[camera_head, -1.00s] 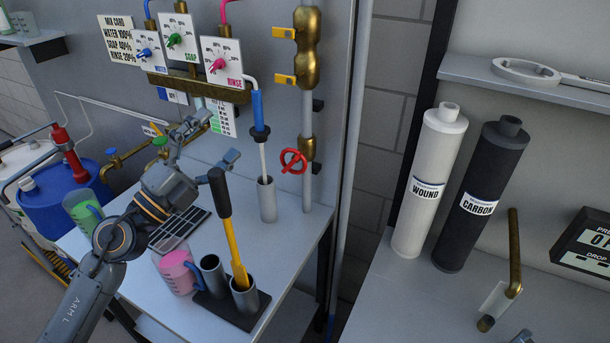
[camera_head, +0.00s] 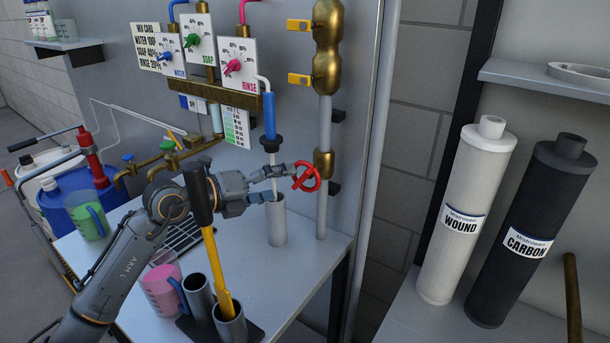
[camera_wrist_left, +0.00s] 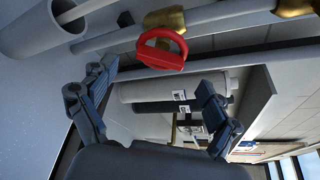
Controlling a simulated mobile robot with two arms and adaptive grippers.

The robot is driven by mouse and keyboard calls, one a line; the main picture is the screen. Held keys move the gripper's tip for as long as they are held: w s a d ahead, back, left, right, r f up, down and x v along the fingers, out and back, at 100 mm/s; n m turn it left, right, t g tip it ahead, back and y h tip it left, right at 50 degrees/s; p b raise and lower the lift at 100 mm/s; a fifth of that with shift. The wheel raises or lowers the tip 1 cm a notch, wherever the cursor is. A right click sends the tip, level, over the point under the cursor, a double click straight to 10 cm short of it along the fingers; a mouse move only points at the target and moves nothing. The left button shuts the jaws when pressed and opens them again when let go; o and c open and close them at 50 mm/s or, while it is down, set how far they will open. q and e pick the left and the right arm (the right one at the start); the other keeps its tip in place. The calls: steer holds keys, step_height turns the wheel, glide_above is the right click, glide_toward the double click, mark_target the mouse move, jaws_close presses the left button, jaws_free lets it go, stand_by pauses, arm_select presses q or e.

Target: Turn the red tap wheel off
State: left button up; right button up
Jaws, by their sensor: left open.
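The red tap wheel (camera_head: 306,177) sits on a brass valve at the lower part of the vertical pipe. In the left wrist view the wheel (camera_wrist_left: 162,50) is ahead of the open fingers, near the top middle. My left gripper (camera_head: 281,184) is open, just left of the wheel in the head view, with its fingertips close to it. In the left wrist view the two fingers (camera_wrist_left: 152,100) are spread wide with nothing between them in their grasp. I cannot tell whether a fingertip touches the wheel. My right gripper is not in view.
A grey upright tube (camera_head: 277,222) stands close below the left gripper. A yellow-handled tool (camera_head: 216,270) stands in a dark holder in front of my left arm. A pink jug (camera_head: 160,290) is beside it. White and black filter cylinders (camera_head: 462,215) stand at right.

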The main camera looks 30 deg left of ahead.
mark_target(298, 180)
arm_select(q)
steer(key=p+x, duration=0.1)
steer(key=x, duration=0.6)
steer(key=shift+w, duration=0.15)
steer(key=c, duration=1)
